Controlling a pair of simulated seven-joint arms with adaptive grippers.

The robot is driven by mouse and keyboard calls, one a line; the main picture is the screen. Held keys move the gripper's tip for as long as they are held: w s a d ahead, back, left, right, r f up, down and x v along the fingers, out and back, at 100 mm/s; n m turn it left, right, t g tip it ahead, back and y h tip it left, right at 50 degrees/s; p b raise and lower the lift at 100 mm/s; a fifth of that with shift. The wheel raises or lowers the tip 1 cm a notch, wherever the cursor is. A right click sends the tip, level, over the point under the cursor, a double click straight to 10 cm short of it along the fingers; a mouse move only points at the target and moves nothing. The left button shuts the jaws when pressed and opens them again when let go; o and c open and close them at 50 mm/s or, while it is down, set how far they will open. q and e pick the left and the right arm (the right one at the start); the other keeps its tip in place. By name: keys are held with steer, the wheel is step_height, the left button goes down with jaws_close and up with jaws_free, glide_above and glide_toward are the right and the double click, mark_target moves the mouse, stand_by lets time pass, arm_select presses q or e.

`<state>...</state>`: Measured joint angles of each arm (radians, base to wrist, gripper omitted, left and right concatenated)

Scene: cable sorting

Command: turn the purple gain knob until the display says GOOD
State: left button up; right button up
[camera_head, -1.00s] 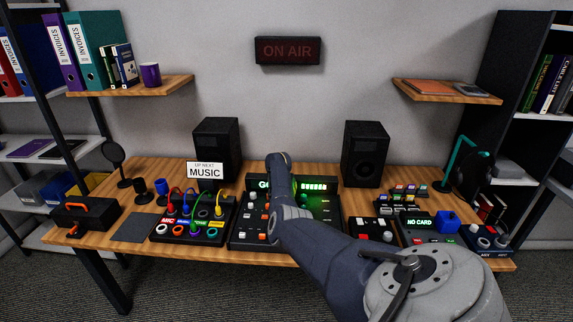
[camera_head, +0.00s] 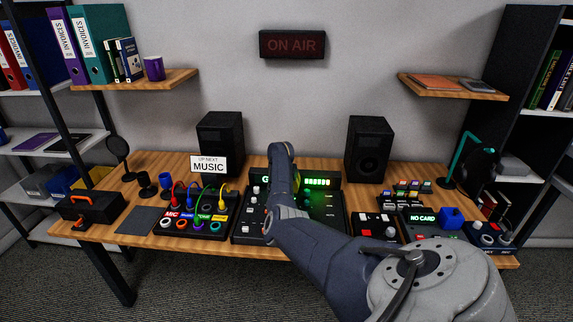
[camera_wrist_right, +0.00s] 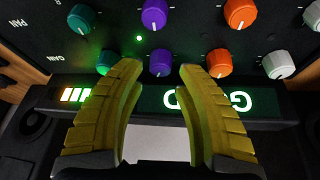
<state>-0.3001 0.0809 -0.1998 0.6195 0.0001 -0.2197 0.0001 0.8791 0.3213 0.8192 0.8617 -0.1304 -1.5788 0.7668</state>
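In the right wrist view, which looks at the mixer upside down, the purple gain knob (camera_wrist_right: 160,62) sits in the row beside the GAIN label. My right gripper (camera_wrist_right: 160,72) is open, with one yellow finger on each side of this knob and visible gaps to it. Another purple knob (camera_wrist_right: 155,14) is in the PAN row. The display (camera_wrist_right: 212,101) glows with letters partly hidden by my fingers; G and O shapes show. In the head view my arm covers most of the display's word, the gripper and the knob. My left gripper is out of view.
A green knob (camera_wrist_right: 106,60) is close beside the left finger in the wrist view, and an orange knob (camera_wrist_right: 217,61) is beside the right one. A lit level bar (camera_head: 318,182) shows on the mixer (camera_head: 330,221). Two speakers (camera_head: 367,150) stand behind.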

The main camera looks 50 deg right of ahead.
steer(key=v, duration=0.9)
steer(key=shift+d, duration=0.1)
